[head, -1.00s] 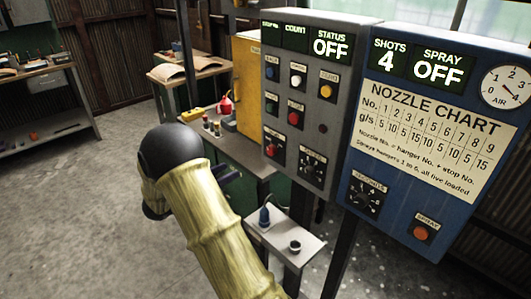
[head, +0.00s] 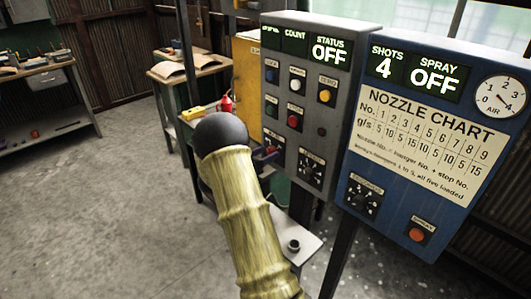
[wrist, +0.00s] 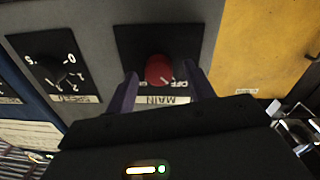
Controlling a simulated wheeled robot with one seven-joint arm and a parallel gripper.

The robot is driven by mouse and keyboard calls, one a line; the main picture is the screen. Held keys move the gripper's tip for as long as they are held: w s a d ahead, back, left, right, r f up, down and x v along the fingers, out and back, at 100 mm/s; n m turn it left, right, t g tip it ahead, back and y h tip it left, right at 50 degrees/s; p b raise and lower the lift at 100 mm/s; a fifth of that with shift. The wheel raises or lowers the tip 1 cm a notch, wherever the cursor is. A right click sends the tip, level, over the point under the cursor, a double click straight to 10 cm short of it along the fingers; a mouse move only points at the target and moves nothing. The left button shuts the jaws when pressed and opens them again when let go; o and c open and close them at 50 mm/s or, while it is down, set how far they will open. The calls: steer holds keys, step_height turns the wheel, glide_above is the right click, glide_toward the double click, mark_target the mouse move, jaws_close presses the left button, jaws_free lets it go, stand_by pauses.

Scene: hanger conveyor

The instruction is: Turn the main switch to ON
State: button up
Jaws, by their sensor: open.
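The main switch is a red round knob (wrist: 159,70) on a black plate with an upside-down MAIN label in the wrist view. It sits at the lower left of the grey control panel (head: 330,95), whose STATUS display reads OFF. My gripper (wrist: 163,77) is open, with one purple finger on each side of the knob in the picture. Whether the fingers touch it I cannot tell. In the head view my arm and gripper (head: 266,153) cover part of the switch area.
A black dial (wrist: 58,70) is beside the main switch. The blue spray panel (head: 430,130), with SPRAY OFF shown, stands to the right. A yellow cabinet (head: 246,75) is to the left. A small shelf (head: 309,246) is below the panel.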

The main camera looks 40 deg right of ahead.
steer(key=shift+d, duration=0.1)
steer(key=c, duration=1)
